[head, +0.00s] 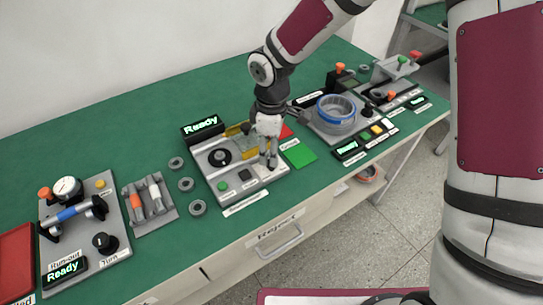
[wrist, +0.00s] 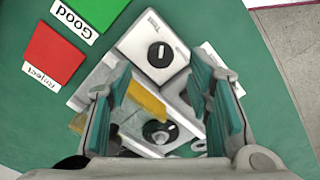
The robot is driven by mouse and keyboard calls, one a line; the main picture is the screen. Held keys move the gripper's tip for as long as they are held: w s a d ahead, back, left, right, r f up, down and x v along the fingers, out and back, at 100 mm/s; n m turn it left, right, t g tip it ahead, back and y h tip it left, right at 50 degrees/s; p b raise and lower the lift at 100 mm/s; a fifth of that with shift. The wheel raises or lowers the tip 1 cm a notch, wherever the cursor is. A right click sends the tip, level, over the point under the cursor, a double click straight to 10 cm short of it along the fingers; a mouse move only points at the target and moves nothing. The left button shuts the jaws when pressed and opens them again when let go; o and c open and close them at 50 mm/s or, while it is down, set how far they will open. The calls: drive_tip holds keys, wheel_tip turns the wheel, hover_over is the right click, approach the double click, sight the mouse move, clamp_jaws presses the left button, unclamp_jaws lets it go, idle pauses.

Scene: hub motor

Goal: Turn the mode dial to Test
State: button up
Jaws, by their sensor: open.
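A black dial (wrist: 160,55) with a white pointer line sits on a light grey box in the wrist view. Its line runs nearly up and down in that picture; the small print beside it is too small to read, so I cannot tell its setting. My gripper (head: 269,163) points down over the right part of that station. In the wrist view my gripper (wrist: 163,85) is open and empty, its fingers spread to left and right, with the dial between and slightly beyond them.
The station also carries a Ready display (head: 202,127), a round black disc (head: 219,157), a green button (head: 222,186) and yellow parts (wrist: 148,100). A green Good pad (head: 299,155) and red Reject pad (wrist: 54,54) lie beside it. Loose rings (head: 186,184) lie left.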

wheel_tip(320, 180, up, 8)
drive_tip(key=shift+f, duration=0.15)
idle(0.5)
